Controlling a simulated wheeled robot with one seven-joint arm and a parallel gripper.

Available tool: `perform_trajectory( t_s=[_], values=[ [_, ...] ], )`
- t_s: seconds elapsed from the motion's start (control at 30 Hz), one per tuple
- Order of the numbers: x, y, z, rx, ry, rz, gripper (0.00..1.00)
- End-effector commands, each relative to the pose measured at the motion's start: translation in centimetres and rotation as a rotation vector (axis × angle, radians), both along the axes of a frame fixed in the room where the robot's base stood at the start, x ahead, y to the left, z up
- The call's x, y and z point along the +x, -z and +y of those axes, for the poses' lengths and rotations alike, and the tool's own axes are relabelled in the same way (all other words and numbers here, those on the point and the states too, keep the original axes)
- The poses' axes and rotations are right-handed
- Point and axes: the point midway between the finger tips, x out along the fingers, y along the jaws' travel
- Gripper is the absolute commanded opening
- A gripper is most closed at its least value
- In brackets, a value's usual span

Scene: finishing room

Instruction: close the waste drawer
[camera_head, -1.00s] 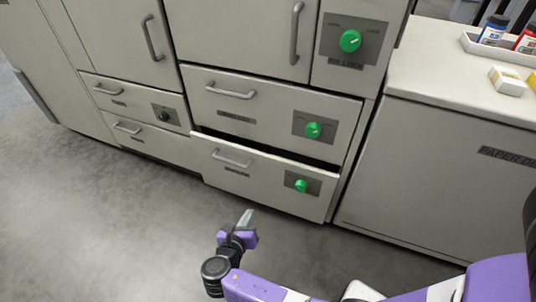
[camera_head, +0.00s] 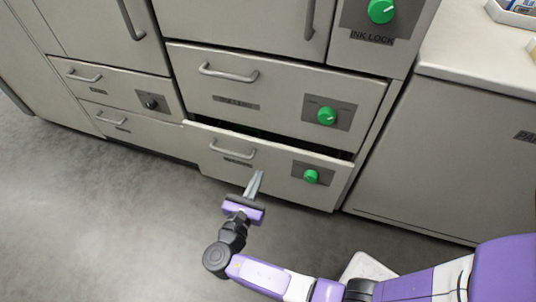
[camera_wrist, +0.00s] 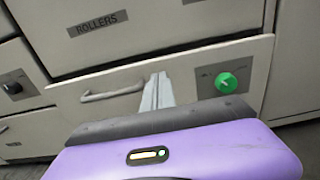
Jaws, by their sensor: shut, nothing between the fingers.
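The drawer standing partly open, with a dark gap along its top edge, is the lower middle drawer (camera_head: 272,170); its label is too small to read, so I cannot confirm that it is the waste drawer. It has a bar handle and a green knob (camera_head: 311,176) on its front. It also shows in the wrist view (camera_wrist: 190,88), below the drawer labelled ROLLERS. My gripper (camera_head: 257,174) is shut and empty, its fingertips in front of the drawer face, right of the handle (camera_head: 232,152). In the wrist view the fingers (camera_wrist: 158,82) overlap the face; I cannot tell whether they touch.
The ROLLERS drawer (camera_head: 275,95) above is shut. Smaller shut drawers (camera_head: 115,85) are at the left. A grey cabinet with a pale top (camera_head: 470,150) stands at the right. Bare floor (camera_head: 90,220) is free in front.

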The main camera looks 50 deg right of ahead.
Motion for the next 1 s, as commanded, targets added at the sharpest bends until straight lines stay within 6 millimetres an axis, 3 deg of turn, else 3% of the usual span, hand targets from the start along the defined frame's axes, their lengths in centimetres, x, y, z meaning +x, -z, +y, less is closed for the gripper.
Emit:
perform_trajectory(
  t_s=[0.3,0.5,1.0],
  values=[
    [2.1,0.3,-6.0,0.000,0.003,0.001,0.00],
    [3.0,0.2,-8.5,-0.001,0.001,0.001,0.00],
    [3.4,0.0,-9.5,-0.001,0.000,0.002,0.00]
  ],
)
